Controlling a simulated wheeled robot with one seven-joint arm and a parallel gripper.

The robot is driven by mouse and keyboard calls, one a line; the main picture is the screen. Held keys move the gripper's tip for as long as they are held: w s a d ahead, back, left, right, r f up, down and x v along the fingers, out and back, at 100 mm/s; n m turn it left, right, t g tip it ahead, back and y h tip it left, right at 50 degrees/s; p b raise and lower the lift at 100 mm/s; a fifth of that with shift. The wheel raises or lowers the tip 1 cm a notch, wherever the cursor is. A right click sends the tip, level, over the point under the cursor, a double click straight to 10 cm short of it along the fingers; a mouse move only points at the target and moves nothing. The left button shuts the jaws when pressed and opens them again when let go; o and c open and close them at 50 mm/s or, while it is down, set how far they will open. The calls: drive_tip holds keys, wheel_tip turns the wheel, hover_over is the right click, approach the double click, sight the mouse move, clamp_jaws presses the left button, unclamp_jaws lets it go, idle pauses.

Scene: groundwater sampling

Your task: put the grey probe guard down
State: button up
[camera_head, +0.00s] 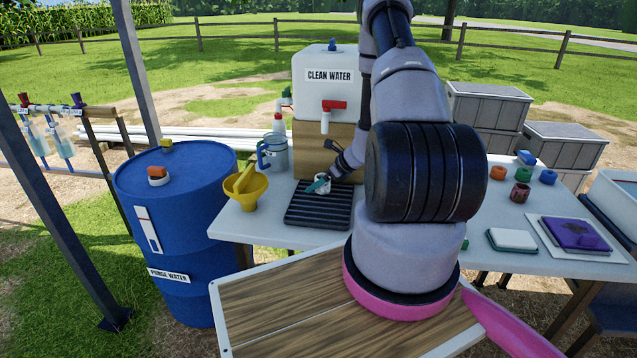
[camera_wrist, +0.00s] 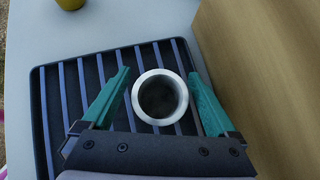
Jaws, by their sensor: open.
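The grey probe guard (camera_wrist: 134,93) stands upright on the black ribbed drain tray (camera_wrist: 67,145), its round open end facing the wrist camera. My gripper (camera_wrist: 158,93) is open around it, with one green finger on each side. A gap shows between the left finger and the guard; the right finger is close to its rim, and I cannot tell whether it touches. In the head view the guard (camera_head: 322,184) is small on the tray (camera_head: 305,218), partly covered by my gripper (camera_head: 319,184).
A wooden block (camera_head: 322,154) under the clean water tank (camera_head: 321,85) rises close behind the tray. A yellow funnel (camera_head: 245,190) and a grey jug (camera_head: 274,154) stand left of it. Orange, green, blue and dark red round pieces lie at the table's right.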

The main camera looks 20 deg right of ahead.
drive_tip(key=shift+r, duration=0.15)
drive_tip(key=v, duration=1.2)
drive_tip(key=shift+s, duration=0.1)
